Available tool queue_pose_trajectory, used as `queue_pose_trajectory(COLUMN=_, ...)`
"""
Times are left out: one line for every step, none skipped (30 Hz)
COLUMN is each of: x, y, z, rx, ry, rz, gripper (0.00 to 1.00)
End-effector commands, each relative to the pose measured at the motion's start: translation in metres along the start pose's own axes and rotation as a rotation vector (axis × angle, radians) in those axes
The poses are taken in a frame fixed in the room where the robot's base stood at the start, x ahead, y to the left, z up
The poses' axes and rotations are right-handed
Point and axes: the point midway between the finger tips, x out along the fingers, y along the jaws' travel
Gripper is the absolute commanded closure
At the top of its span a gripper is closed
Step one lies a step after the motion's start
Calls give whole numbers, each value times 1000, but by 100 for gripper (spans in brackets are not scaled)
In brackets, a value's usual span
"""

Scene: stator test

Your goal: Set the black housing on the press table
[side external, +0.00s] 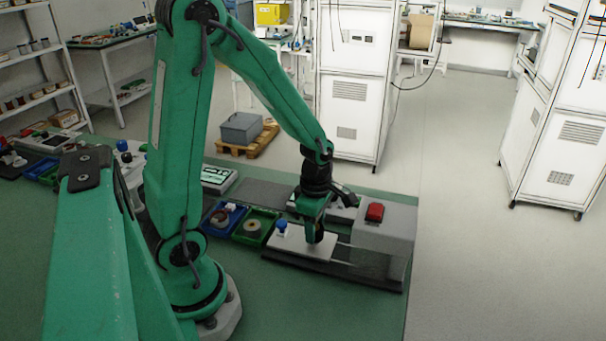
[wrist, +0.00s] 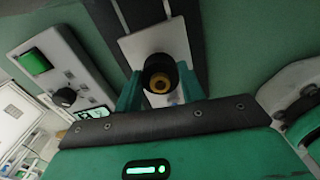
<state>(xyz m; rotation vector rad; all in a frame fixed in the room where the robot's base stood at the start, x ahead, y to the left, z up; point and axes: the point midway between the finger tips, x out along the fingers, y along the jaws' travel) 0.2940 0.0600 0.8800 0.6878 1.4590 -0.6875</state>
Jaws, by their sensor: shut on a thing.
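My gripper (side external: 314,225) is at the press on the right of the bench, pointing down. It is shut on the black housing (side external: 318,237), a short dark cylinder. In the wrist view the housing (wrist: 158,68) is between the two green fingers, and a brass-coloured ring shows inside its open end. The press table (side external: 298,244) is a pale flat plate under the gripper; its pale surface (wrist: 138,48) also shows behind the housing in the wrist view. The housing looks upright and very low over the plate. I cannot tell whether it touches.
A blue knob (side external: 282,226) stands near the plate's left end. A grey box with a red button (side external: 375,211) stands to the right. A blue bin (side external: 216,231) and a green bin (side external: 244,238) with parts sit to the left. The wrist view shows a panel with a green button (wrist: 35,62).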

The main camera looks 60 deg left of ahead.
Motion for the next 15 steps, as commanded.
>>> queue_pose_trajectory(x=1, y=0, z=0, rx=0, ry=1, rz=-1, gripper=85)
queue_pose_trajectory(x=2, y=0, z=0, rx=0, ry=1, rz=-1, gripper=85)
queue_pose_trajectory(x=3, y=0, z=0, rx=0, ry=1, rz=-1, gripper=85)
queue_pose_trajectory(x=4, y=0, z=0, rx=0, ry=1, rz=-1, gripper=85)
queue_pose_trajectory(x=4, y=0, z=0, rx=0, ry=1, rz=-1, gripper=85)
queue_pose_trajectory(x=5, y=0, z=0, rx=0, ry=1, rz=-1, gripper=85)
queue_pose_trajectory(x=6, y=0, z=0, rx=0, ry=0, rz=-1, gripper=85)
queue_pose_trajectory(x=6, y=0, z=0, rx=0, ry=0, rz=0, gripper=85)
queue_pose_trajectory(x=7, y=0, z=0, rx=0, ry=0, rz=0, gripper=85)
queue_pose_trajectory(x=7, y=0, z=0, rx=0, ry=0, rz=0, gripper=85)
queue_pose_trajectory(x=7, y=0, z=0, rx=0, ry=0, rz=0, gripper=85)
queue_pose_trajectory(x=8, y=0, z=0, rx=0, ry=0, rz=0, gripper=85)
queue_pose_trajectory(x=8, y=0, z=0, rx=0, ry=0, rz=0, gripper=85)
queue_pose_trajectory(x=8, y=0, z=0, rx=0, ry=0, rz=0, gripper=85)
queue_pose_trajectory(x=8, y=0, z=0, rx=0, ry=0, rz=0, gripper=85)
